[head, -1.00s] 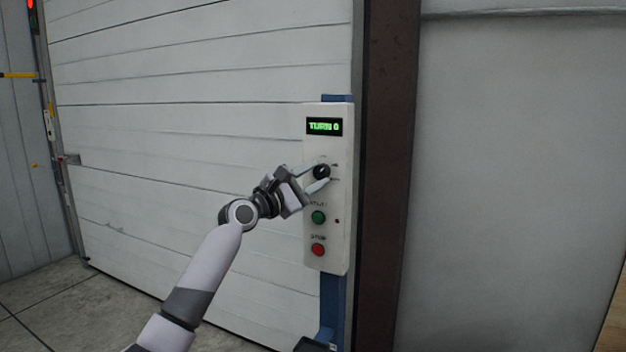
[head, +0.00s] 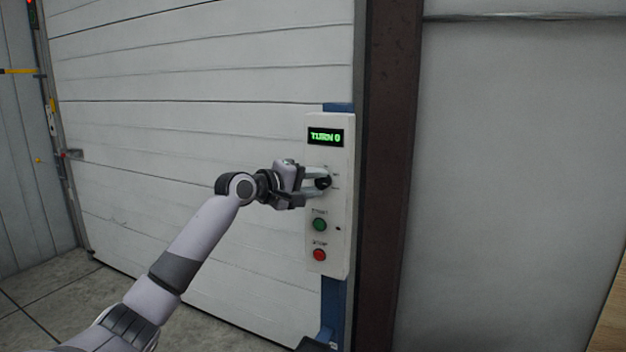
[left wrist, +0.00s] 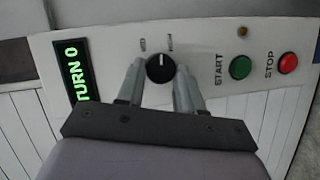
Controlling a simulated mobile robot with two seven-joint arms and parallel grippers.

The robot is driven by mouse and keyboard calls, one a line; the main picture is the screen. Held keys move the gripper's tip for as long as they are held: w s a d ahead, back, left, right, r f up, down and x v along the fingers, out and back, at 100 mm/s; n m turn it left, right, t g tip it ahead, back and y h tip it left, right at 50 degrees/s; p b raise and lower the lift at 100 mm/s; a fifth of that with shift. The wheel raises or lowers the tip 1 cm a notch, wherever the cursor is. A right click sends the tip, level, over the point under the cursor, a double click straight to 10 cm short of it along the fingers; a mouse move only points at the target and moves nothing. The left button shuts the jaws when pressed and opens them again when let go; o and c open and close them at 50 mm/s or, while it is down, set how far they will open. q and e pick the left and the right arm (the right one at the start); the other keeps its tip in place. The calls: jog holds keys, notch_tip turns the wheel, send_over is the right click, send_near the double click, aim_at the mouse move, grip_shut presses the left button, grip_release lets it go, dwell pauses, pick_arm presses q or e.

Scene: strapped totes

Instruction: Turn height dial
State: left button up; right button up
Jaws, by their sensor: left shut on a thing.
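The height dial is a round black knob (head: 324,182) on the upper middle of a white control panel (head: 343,215). A display (head: 325,137) above it reads "TURN 0" in green. My left gripper (head: 316,182) is shut on the dial, with one finger on each side of it. In the left wrist view the dial (left wrist: 160,68) shows between the two fingers (left wrist: 158,85), with a white pointer mark toward the picture's top. The small labels beside the dial are too blurred to read surely. My right gripper is in neither view.
A green START button (head: 320,224) and a red STOP button (head: 319,254) sit below the dial. The panel is on a blue post (head: 334,300). A white slatted door (head: 190,130) is behind my left arm, and a dark brown post (head: 385,180) stands to the right.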

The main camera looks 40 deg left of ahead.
pick_arm(q)
jog(key=m, duration=0.1)
jog(key=m+g+y, duration=0.1)
jog(key=m, duration=0.1)
jog(key=shift+d+r+m+g, duration=0.15)
jog(key=shift+r+m+g, duration=0.15)
jog(key=shift+m, duration=0.1)
jog(key=shift+y, duration=0.4)
jog(key=o, duration=1)
jog(key=shift+o, duration=0.2)
jog(key=shift+s+b, duration=0.35)
jog(key=shift+s, duration=0.2)
jog(key=shift+b+v, duration=1)
jog(key=shift+v, duration=1.95)
